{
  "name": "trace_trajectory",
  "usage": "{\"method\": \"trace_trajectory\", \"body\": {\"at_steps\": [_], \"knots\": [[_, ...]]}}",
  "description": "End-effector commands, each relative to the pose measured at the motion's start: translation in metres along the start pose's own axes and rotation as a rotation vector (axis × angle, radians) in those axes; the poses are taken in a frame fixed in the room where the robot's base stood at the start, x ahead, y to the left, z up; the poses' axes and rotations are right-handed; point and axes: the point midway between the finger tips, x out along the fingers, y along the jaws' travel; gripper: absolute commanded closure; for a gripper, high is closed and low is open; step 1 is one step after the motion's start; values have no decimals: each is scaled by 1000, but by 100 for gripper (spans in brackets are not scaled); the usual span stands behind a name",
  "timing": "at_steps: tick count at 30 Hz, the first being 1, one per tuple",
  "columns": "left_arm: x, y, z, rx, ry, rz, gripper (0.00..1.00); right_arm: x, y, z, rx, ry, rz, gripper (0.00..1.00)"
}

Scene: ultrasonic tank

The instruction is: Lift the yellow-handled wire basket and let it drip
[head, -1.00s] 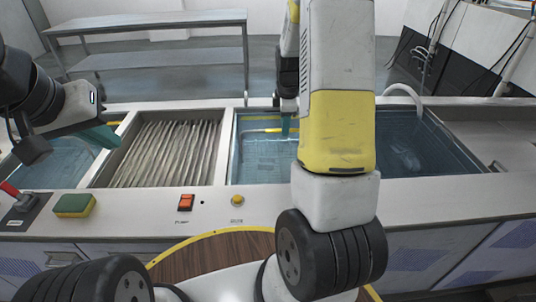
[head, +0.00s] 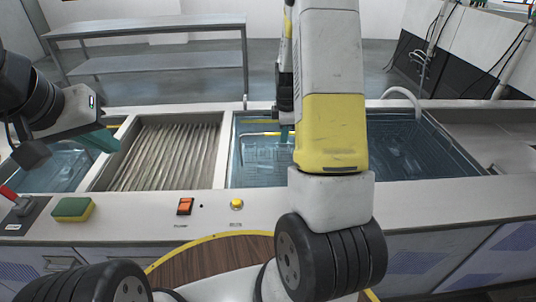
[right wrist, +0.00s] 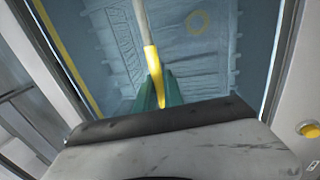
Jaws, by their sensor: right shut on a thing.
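The yellow handle of the wire basket (head: 258,134) shows in the head view over the middle water tank (head: 232,160). In the right wrist view the handle (right wrist: 153,62) runs down between the teal fingers of my right gripper (right wrist: 159,92), which is shut on it. The wire basket (right wrist: 190,65) appears as a faint mesh beneath. I cannot tell how much of it is under water. In the head view my right arm hides part of the basket and most of my right gripper (head: 284,133). My left gripper (head: 103,139) is over the left tanks, away from the basket; its finger opening is unclear.
A ribbed bay (head: 168,150) lies left of the middle tank, and another water tank (head: 420,150) lies right. A sponge (head: 73,209), an orange switch (head: 185,206) and a yellow button (head: 237,204) are on the front ledge. A metal shelf (head: 150,60) stands behind.

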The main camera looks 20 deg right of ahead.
Motion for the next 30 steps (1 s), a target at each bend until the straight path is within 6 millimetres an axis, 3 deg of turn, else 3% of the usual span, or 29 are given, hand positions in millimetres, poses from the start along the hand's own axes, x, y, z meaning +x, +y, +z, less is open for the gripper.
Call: {"method": "trace_trajectory", "body": {"at_steps": [8,13,30], "knots": [[0,0,0,0,0,0,100,-7,3,0,0,1,5,100],[0,0,0,0,0,0,100,-23,6,0,1,2,6,100],[0,0,0,0,0,0,100,-137,29,0,1,1,7,100]]}}
